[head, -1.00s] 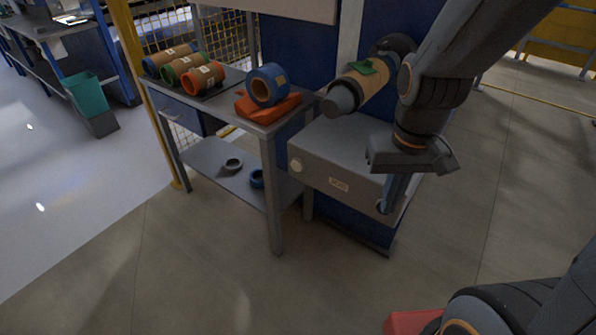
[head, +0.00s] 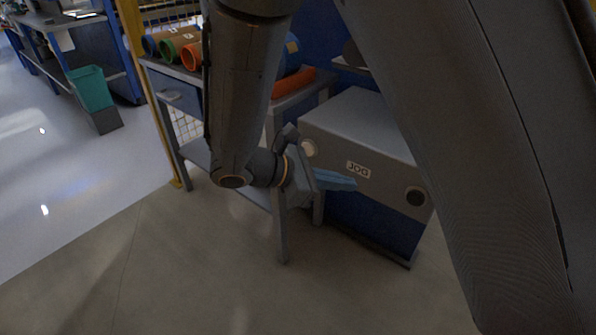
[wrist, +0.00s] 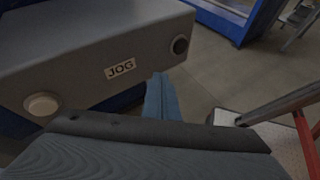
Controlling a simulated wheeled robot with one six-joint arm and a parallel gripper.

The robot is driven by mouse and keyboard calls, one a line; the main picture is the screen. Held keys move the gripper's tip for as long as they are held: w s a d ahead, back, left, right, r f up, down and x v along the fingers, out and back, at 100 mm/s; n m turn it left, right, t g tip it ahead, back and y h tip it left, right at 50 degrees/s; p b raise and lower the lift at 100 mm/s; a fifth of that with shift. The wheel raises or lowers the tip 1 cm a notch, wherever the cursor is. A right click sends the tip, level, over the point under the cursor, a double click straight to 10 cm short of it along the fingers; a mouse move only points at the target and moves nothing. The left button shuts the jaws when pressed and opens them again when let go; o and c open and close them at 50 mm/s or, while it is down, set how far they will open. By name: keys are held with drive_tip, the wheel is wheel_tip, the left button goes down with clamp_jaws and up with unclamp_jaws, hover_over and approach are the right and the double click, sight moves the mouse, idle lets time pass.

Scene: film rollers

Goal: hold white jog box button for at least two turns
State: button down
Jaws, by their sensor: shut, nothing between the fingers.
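The grey jog box (head: 365,130) carries a JOG label (head: 358,169) on its front face. Its round white button (head: 309,147) is at the left end of that face, partly behind my wrist in the head view. In the wrist view the white button (wrist: 41,104) shows whole at the left, and the JOG label (wrist: 120,69) is right of it. A dark round button (head: 415,197) is at the face's right end; it also shows in the wrist view (wrist: 180,45). My gripper (head: 352,183) is shut and empty, its blue fingers in front of the face, below the label and right of the white button.
A grey table (head: 300,98) stands left of the box, with orange, green and blue rollers (head: 183,50) on top. My arm covers much of the head view. The floor in front is clear.

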drive_tip(key=w+a+f+n+t+b, duration=0.1)
drive_tip(key=w+a+n+t+b, duration=0.1)
drive_tip(key=a, duration=0.4)
drive_tip(key=w+a+f+n+t+b, duration=0.2)
drive_tip(key=a+n+t, duration=0.1)
drive_tip(key=a, duration=0.3)
drive_tip(key=w+a+f+n+t+y+b, duration=0.1)
drive_tip(key=a+f+n+t+b, duration=0.1)
drive_tip(key=a+t, duration=0.3)
drive_tip(key=shift+w+a+n, duration=0.4)
drive_tip(key=shift+a+n, duration=0.3)
drive_tip(key=shift+a, duration=0.2)
drive_tip(key=b, duration=0.2)
approach(306, 149)
drive_tip(key=x, duration=0.6)
drive_tip(key=shift+w, duration=0.15)
drive_tip(key=shift+d+f, duration=0.1)
drive_tip(key=shift+d, duration=0.05)
